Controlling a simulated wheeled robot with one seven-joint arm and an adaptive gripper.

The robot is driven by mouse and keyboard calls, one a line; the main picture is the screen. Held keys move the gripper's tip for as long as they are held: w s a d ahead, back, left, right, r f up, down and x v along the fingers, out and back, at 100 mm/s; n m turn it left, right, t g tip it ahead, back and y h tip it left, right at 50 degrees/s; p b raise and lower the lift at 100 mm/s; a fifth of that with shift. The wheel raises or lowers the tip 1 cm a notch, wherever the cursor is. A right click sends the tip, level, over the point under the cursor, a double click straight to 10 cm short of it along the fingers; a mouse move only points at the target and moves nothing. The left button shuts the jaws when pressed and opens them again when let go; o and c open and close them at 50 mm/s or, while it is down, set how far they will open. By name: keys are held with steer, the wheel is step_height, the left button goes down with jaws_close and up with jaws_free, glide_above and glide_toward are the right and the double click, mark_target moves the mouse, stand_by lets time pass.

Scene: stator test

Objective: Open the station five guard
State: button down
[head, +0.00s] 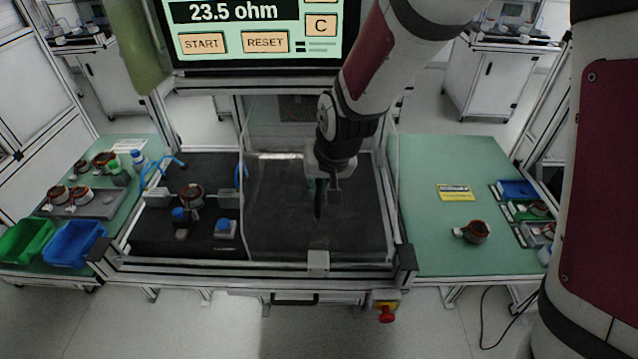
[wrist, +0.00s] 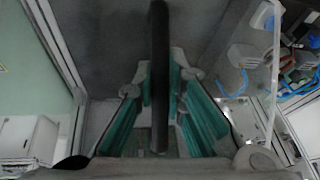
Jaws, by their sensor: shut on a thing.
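The guard (head: 268,195) is a clear panel in the middle station, with its pale edge near the station's centre. It stands in front of the right half of the black bay; the left half, with a copper-wound stator (head: 192,197) in a fixture, shows uncovered. My gripper (head: 320,190) is in front of the right half, pointing down. In the wrist view my gripper (wrist: 160,105) has its teal-padded fingers on either side of a dark upright bar (wrist: 159,60), which looks like the guard's handle. It is shut on this bar. How the bar joins the panel is hidden.
A screen (head: 255,30) reading 23.5 ohm hangs above. Green side tables hold stators and bins, including a blue bin (head: 74,243) at left and a loose stator (head: 472,232) at right. A red stop button (head: 386,312) sits below the station's front rail.

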steer(key=c, duration=1.9)
jaws_free()
steer(key=shift+r, duration=0.1)
steer(key=v, duration=1.1)
steer(key=shift+s+r, duration=0.15)
steer(key=shift+r, duration=0.25)
steer(key=s+d+r+h, duration=0.1)
steer(key=s+d+r, duration=0.3)
steer(key=s+d, duration=0.4)
steer(key=s+d+r+m+t+h, duration=0.1)
steer(key=s+d+r, duration=0.4)
steer(key=s+d, duration=0.3)
steer(key=shift+s+r, duration=0.25)
steer(key=shift+s, duration=0.65)
